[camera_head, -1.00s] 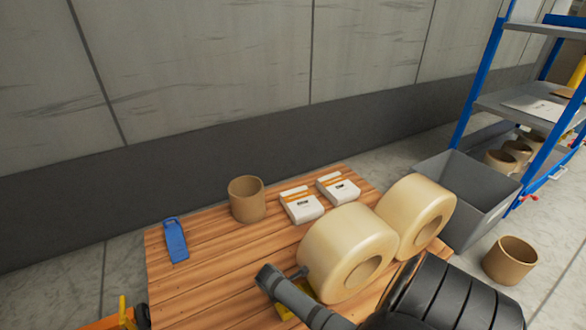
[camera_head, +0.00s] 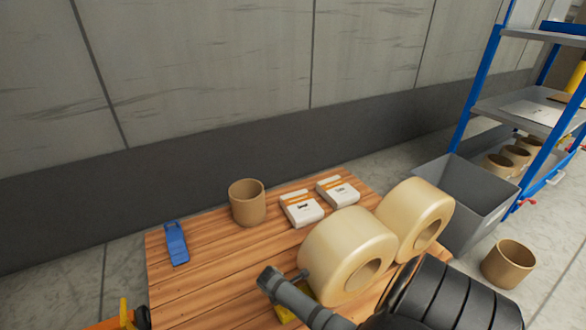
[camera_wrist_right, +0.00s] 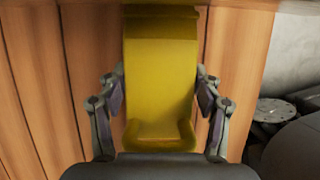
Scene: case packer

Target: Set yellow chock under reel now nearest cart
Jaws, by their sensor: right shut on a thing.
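The yellow chock (camera_wrist_right: 160,70) is between the fingers of my right gripper (camera_wrist_right: 161,92), which is shut on it, low over the wooden boards. In the head view the chock (camera_head: 287,314) shows only in part behind my right arm, beside the front left reel (camera_head: 337,240). Whether it touches that reel or the boards I cannot tell. A second cream reel (camera_head: 407,207) stands to the right, nearer the blue-framed cart (camera_head: 470,100). My left gripper is not in view.
The deck's left part is mostly clear.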

